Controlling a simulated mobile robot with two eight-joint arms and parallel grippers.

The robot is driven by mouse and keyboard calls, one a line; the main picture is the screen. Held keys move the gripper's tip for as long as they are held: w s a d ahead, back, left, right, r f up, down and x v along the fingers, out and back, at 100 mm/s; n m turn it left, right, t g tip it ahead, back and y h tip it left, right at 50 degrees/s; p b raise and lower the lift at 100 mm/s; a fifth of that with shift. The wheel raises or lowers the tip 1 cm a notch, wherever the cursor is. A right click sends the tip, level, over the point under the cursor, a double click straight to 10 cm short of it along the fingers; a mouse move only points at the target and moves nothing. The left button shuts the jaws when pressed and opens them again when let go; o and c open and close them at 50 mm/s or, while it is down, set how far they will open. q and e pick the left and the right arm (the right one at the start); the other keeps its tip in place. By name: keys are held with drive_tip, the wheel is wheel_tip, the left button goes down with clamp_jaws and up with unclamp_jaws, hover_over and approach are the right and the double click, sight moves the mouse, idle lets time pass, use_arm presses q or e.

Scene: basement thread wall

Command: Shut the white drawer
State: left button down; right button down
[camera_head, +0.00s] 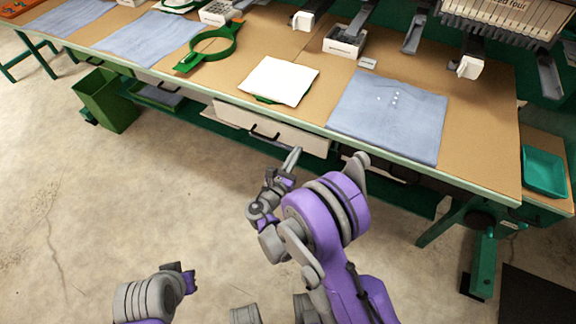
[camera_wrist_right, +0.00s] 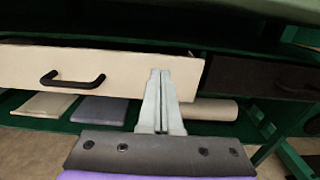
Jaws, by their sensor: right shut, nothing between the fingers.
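The white drawer (camera_head: 270,129) is under the table's front edge, with a black handle (camera_head: 265,133) on its face. It stands out from the table front, pulled partly open. In the right wrist view the white drawer (camera_wrist_right: 120,68) fills the left and middle, with its black handle (camera_wrist_right: 72,79) left of my fingers. My right gripper (camera_head: 292,158) is shut and empty at the right part of the drawer front. In the wrist view its fingertips (camera_wrist_right: 160,73) overlap the drawer face near its right end; I cannot tell whether they touch. My left gripper (camera_head: 188,278) is low at the left, its fingers unclear.
A dark drawer (camera_wrist_right: 265,76) is right of the white one. A shelf below holds folded cloths (camera_wrist_right: 98,110) and a roll (camera_wrist_right: 212,109). The tabletop carries blue cloths (camera_head: 390,115) and a white cloth (camera_head: 278,80). A green bin (camera_head: 108,98) stands at left; the front floor is clear.

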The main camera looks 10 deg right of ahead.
sight(307, 135)
drive_tip(key=shift+x, duration=2.4)
use_arm(q)
drive_tip(key=shift+f, duration=0.1)
use_arm(e)
drive_tip(key=shift+d, duration=0.1)
drive_tip(key=b+x, duration=0.1)
drive_tip(key=x, duration=0.3)
drive_tip(key=shift+w+d, duration=0.25)
use_arm(q)
drive_tip(key=shift+s+f, duration=0.1)
drive_tip(key=shift+f, duration=0.45)
use_arm(e)
drive_tip(key=shift+r, duration=0.15)
drive_tip(key=shift+w+d, duration=0.1)
use_arm(q)
drive_tip(key=shift+a, duration=0.1)
